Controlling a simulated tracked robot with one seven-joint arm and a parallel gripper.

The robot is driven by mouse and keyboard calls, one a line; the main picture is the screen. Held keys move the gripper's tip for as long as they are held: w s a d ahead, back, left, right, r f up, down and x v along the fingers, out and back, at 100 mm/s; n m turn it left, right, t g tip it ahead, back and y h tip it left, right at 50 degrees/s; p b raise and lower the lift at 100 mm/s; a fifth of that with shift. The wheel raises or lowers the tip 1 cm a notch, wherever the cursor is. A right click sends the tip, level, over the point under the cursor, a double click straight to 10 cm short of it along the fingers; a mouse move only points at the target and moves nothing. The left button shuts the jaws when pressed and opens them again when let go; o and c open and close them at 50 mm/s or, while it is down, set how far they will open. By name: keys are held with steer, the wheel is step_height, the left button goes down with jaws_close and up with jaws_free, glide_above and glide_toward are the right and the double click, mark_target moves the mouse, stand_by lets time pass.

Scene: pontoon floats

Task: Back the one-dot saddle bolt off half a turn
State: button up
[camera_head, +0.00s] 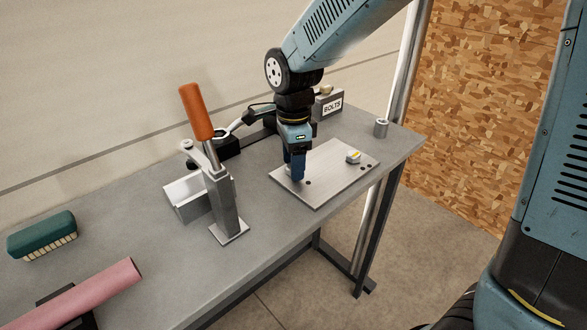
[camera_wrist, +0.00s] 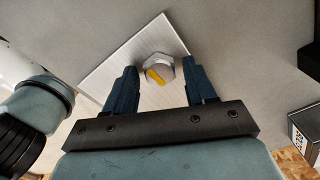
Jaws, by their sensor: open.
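A flat metal plate (camera_head: 322,190) lies on the bench. A bolt head with a yellow stripe (camera_head: 353,156) stands near its right end, with small dark marking beside it. My gripper (camera_head: 295,174) points down over the plate's left end, hiding most of whatever is under it. A small dark dot mark (camera_head: 308,183) shows beside the fingers. In the wrist view, a hex bolt head with a slanted yellow stripe (camera_wrist: 158,70) sits on the plate (camera_wrist: 110,67) between my open fingers (camera_wrist: 160,78), with a gap on each side. No dots are readable there.
An orange-handled clamp (camera_head: 222,195) stands left of my gripper. A green brush (camera_head: 42,236) and pink roll (camera_head: 85,295) lie further left.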

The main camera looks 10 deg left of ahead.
steer(key=m, duration=1.2)
steer(key=shift+c, duration=0.3)
steer(key=c, duration=0.8)
steer(key=n, duration=1.1)
steer(key=shift+n, duration=0.6)
